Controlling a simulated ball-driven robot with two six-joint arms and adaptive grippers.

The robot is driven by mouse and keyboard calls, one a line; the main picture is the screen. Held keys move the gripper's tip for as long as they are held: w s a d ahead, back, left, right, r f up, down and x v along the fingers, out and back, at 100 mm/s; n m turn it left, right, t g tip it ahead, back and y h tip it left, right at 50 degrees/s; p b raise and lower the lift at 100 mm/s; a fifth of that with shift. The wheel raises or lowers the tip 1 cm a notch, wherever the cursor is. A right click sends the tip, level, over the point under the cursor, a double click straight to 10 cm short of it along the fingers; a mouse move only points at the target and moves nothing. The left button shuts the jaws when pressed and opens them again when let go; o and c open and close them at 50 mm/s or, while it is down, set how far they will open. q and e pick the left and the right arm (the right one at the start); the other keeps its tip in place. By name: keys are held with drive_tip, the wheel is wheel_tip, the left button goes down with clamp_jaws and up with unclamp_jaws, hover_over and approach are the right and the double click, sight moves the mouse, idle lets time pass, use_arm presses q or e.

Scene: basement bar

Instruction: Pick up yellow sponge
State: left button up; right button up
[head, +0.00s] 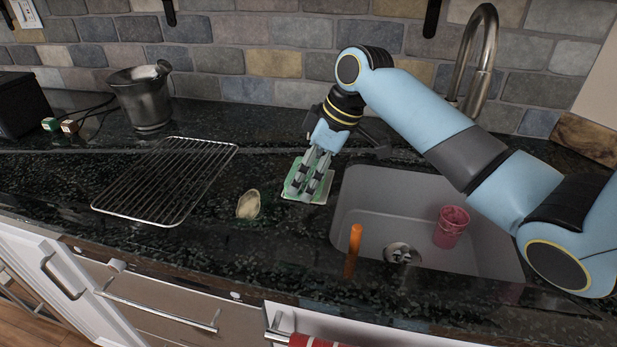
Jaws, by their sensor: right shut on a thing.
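A flat sponge (291,185) with a green top and a pale edge is at the left rim of the sink, on the dark counter. My right gripper (308,188) reaches down over it from above, with its fingers shut on it. The fingers cover the middle of the sponge, and I cannot tell whether it is lifted off the counter. Little yellow shows on its visible side. My left gripper is not in view.
A tan oval object (249,204) lies left of the sponge. A wire rack (165,180) and a dark metal mortar (143,100) are farther left. The grey sink (365,190) holds a red cup (451,227); an orange stick-like object (354,245) stands near its front left. A tall faucet (487,50) rises behind.

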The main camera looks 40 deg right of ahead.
sight(311, 173)
drive_tip(key=r, duration=0.3)
drive_tip(key=shift+s, duration=0.25)
drive_tip(key=s+a+r, duration=0.1)
drive_tip(key=s+r, duration=0.5)
drive_tip(key=s, duration=0.5)
drive_tip(key=shift+a+r, duration=0.3)
drive_tip(key=shift+a, duration=0.1)
